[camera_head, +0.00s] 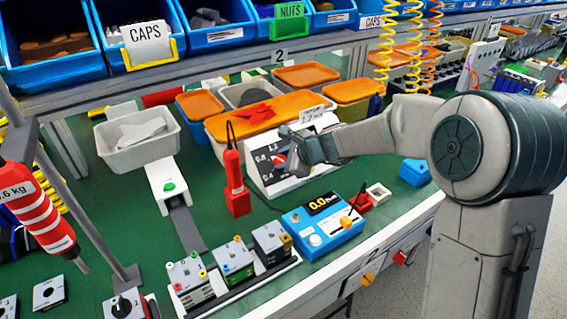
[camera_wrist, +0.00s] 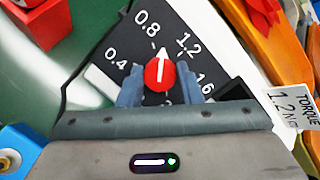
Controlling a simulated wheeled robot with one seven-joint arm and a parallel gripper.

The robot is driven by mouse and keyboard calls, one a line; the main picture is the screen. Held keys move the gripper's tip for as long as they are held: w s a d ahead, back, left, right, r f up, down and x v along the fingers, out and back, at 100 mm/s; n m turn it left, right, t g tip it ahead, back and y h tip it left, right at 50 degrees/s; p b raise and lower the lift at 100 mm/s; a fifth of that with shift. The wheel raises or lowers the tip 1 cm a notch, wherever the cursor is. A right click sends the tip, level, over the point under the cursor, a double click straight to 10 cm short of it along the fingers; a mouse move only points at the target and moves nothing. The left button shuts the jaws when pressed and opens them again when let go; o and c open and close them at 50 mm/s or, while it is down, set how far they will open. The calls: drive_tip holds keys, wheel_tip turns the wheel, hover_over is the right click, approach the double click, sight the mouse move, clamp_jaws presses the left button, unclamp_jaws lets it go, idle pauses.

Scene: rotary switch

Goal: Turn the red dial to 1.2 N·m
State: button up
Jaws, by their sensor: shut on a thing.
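The red dial (camera_wrist: 160,75) sits on a black scale plate (camera_wrist: 120,55) marked 0.4, 0.8, 1.2 and 1.6, with one lower mark mostly hidden. Its white arrow points between 0.8 and 1.2. In the wrist view my gripper (camera_wrist: 160,88) has one finger on each side of the dial and is shut on it. In the head view the dial (camera_head: 281,159) shows as a small red patch on the sloped white box (camera_head: 265,185), and my gripper (camera_head: 292,152) reaches it from the right, covering part of the scale.
A card reading torque 1.2 (camera_wrist: 288,106) stands beside the plate. A red tool (camera_head: 235,180) stands upright left of the box, and a blue meter (camera_head: 322,228) reading 0.0 lies in front. Orange-lidded bins (camera_head: 262,112) are behind it.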

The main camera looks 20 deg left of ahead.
drive_tip(key=m+b, duration=0.1)
drive_tip(key=m, duration=0.3)
drive_tip(key=shift+f+m+t+b, duration=0.1)
drive_tip(key=shift+m+t+b, duration=0.2)
drive_tip(key=shift+m+t, duration=0.1)
drive_tip(key=shift+m+t+b, duration=0.3)
drive_tip(key=shift+m+b, duration=0.1)
drive_tip(key=shift+m, duration=1.2)
drive_tip(key=o, duration=0.7)
drive_tip(key=p+v, duration=0.2)
drive_tip(key=v, duration=1.2)
drive_tip(key=shift+p, duration=0.4)
drive_tip(key=shift+f, duration=0.1)
